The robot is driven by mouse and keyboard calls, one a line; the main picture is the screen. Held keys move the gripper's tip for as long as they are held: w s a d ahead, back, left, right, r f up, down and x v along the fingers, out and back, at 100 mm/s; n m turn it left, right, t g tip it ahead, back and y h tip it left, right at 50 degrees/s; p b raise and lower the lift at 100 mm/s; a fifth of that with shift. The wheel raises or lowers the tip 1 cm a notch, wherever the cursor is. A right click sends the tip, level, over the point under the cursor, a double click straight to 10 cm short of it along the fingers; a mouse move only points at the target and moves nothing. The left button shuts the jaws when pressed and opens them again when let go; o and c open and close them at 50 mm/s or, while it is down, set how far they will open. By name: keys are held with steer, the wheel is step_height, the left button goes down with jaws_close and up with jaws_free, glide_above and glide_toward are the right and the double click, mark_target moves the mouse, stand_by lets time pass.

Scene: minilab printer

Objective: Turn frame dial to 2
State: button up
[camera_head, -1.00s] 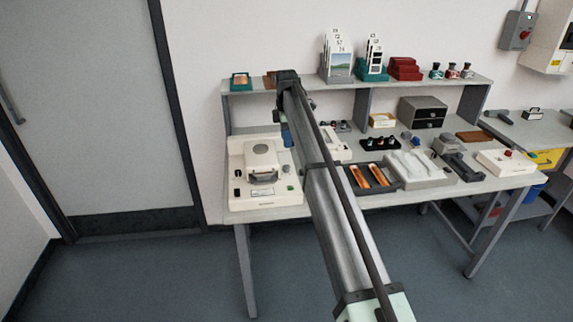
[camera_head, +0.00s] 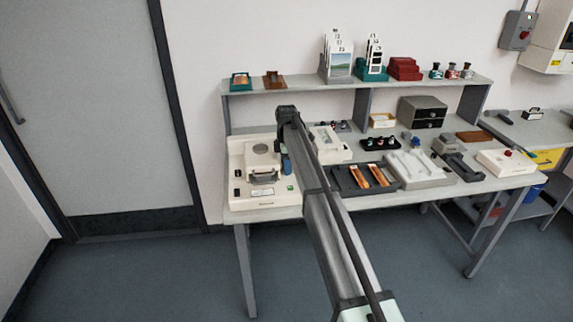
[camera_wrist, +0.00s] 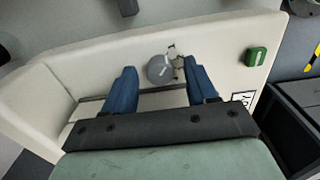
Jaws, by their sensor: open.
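The frame dial is a round grey knob (camera_wrist: 160,69) on the cream face of a machine, in the wrist view. Small dark marks sit to its right; I cannot read its numbers or setting. My gripper (camera_wrist: 159,72) is open, with one blue finger on each side of the dial in the picture; I see no contact. In the head view the cream machine (camera_head: 236,190) stands at the bench's left end. My gripper (camera_head: 287,165) is at its right side, and I cannot make out the dial there.
A green button (camera_wrist: 257,56) sits right of the dial. A dark tray (camera_head: 345,185) with copper-coloured strips lies right of my arm. A shelf (camera_head: 300,90) runs behind, above the bench. A dark box (camera_wrist: 297,120) shows at the wrist view's lower right.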

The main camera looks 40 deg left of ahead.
steer(key=c, duration=1.1)
steer(key=shift+o, duration=0.2)
steer(key=shift+m, duration=2.1)
steer(key=o, duration=1.1)
steer(key=shift+c, duration=0.2)
step_height(320, 180, up, 14)
